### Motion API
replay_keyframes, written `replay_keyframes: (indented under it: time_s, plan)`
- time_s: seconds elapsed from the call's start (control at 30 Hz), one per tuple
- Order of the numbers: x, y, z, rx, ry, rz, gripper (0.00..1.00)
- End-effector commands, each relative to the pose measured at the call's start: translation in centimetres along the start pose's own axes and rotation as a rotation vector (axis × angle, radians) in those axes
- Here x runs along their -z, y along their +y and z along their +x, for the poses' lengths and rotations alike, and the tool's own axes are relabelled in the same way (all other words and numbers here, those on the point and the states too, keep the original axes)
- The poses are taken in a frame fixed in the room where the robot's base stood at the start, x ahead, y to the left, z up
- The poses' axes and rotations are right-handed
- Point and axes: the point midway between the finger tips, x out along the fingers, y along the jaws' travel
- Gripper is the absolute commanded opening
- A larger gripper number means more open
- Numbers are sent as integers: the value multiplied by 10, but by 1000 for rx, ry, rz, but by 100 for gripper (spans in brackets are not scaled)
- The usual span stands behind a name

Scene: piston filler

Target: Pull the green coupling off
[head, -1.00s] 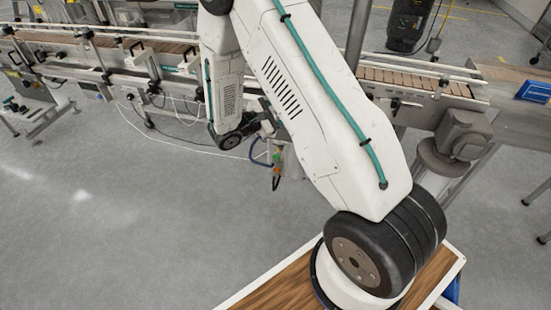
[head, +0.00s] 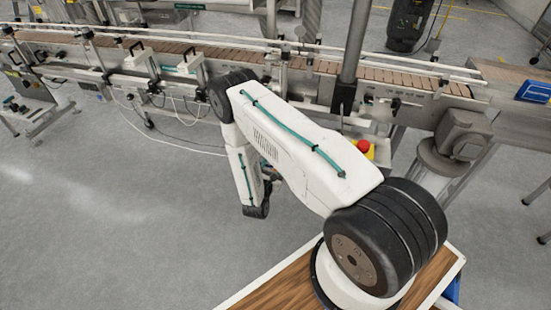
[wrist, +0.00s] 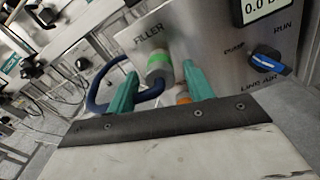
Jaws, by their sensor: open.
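The green coupling (wrist: 159,57) shows in the wrist view as a short grey cylinder with a bright green band, in front of a metal panel (wrist: 205,45) marked FILLER. A dark blue hose (wrist: 100,85) loops at its left. My gripper (wrist: 160,72) is open, with one teal finger on each side of the coupling in the picture. I see gaps beside it and cannot tell whether the fingertips reach around it in depth. In the head view my arm hides the coupling and gripper.
A blue knob (wrist: 268,62) labelled LINE AIR and a display (wrist: 262,8) are on the panel at right. In the head view, a red button (head: 363,146) and a conveyor (head: 420,84) lie beyond my arm.

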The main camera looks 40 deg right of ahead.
Motion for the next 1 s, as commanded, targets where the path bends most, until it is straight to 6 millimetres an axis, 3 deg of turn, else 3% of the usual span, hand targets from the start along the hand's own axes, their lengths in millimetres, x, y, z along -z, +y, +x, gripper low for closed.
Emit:
replay_keyframes:
  time_s: [0.23,0.6,0.67,0.8,1.0]
  plan:
    - [-1,-1,34,3,-2,0,52]
    - [-1,0,42,1,-1,-1,52]
    - [-1,0,42,1,-1,-1,38]
    - [-1,0,42,1,-1,-1,0]
    - [0,0,32,0,0,-3,0]
